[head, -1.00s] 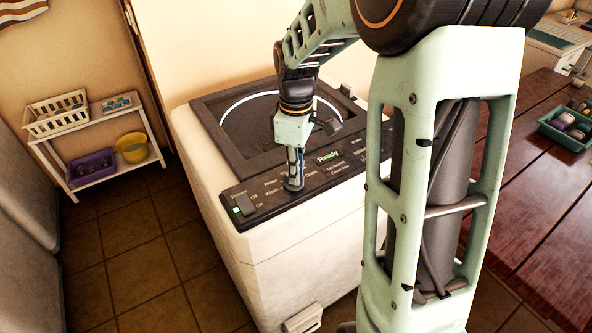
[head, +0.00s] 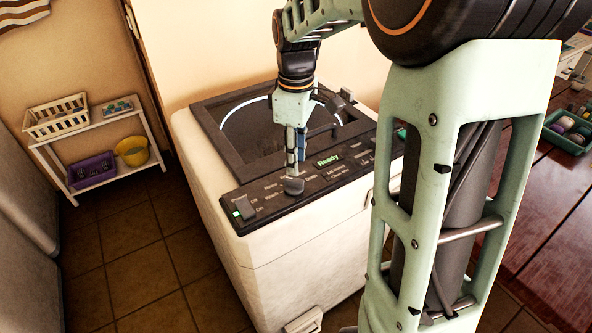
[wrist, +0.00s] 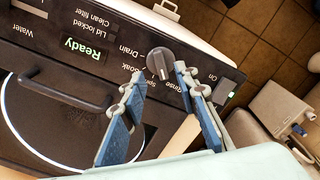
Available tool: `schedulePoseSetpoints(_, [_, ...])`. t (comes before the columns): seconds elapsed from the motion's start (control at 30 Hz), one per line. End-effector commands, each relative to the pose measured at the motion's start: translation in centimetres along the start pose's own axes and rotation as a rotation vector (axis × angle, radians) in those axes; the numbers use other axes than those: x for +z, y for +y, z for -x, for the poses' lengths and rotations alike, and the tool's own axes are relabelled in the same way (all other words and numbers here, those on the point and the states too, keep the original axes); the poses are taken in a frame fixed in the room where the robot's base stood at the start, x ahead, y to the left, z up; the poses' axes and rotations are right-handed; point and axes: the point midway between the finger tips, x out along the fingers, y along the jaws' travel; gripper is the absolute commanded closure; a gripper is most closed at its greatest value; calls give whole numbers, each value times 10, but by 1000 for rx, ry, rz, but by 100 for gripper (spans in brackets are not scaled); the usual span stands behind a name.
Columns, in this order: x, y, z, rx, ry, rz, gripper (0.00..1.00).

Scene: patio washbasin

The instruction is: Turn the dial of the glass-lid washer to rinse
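The washer (head: 285,260) is white with a dark top, a glass lid (head: 265,135) and a control panel (head: 330,180). Its round grey dial (head: 293,186) sits on the panel; it also shows in the wrist view (wrist: 160,62). A light mark on the dial points toward the fingers' side, near the "Rinse" and "Spin" labels; I cannot tell exactly which. My gripper (head: 297,168) points down just above the dial. In the wrist view its blue-padded fingers (wrist: 160,75) are apart, with the dial beyond and between the tips, and nothing is held. The display reads "Ready".
A lid handle (wrist: 65,90) crosses the wrist view. A lit power switch (head: 243,208) is left of the dial. A white shelf (head: 95,125) with baskets and a yellow bowl stands at the left. A wooden table (head: 545,200) with a green tray is at the right.

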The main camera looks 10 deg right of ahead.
Motion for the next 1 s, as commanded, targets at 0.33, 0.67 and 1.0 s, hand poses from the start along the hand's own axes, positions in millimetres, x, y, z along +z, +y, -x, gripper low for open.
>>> schedulePoseSetpoints(0.33, [0, 0, 57, 1, 0, -1, 72])
schedulePoseSetpoints(0.67, [0, 0, 64, 0, 0, -1, 72])
schedulePoseSetpoints(1.0, [-8, 9, 60, 14, 31, -56, 72])
